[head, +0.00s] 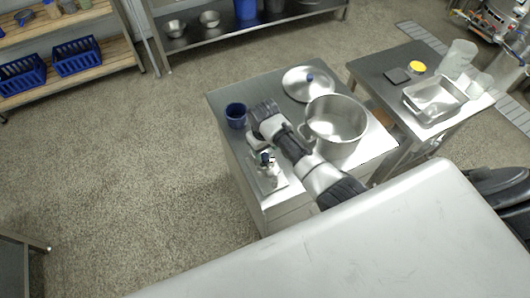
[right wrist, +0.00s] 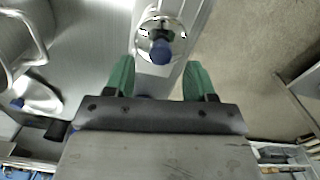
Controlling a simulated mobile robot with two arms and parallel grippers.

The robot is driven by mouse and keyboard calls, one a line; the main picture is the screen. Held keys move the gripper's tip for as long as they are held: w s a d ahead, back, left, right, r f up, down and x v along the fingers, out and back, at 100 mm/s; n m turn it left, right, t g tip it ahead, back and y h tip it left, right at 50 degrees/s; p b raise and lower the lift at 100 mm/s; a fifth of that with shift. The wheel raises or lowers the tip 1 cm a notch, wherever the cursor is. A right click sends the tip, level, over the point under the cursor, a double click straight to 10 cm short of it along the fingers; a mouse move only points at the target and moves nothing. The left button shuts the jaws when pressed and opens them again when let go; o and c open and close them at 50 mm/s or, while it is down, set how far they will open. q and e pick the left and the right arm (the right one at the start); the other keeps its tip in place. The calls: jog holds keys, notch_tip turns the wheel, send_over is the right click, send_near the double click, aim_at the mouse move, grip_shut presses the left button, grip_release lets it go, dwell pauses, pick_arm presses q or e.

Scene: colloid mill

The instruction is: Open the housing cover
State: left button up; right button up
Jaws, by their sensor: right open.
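A small round shiny metal cover (right wrist: 151,27) with a blue knob (right wrist: 161,51) shows in the right wrist view, on a narrow metal plate; I take it to be the housing cover. In the head view the blue knob (head: 265,157) stands near the front left of the steel cabinet top (head: 283,105). My right gripper (right wrist: 159,62) is open, with its green fingers to either side of the knob in the picture. I cannot tell whether they touch it. In the head view my right wrist and forearm hide part of the cabinet top. My left gripper is not in view.
A two-handled pot (head: 337,120) stands right of my right arm, with a pot lid (head: 307,83) behind it. A blue cup (head: 236,115) stands at the left edge. A side table (head: 378,70) at right holds a metal tray (head: 433,99). Floor at left is clear.

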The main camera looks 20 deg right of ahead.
aim_at(265, 155)
jog(key=shift+f, duration=1.65)
grip_shut()
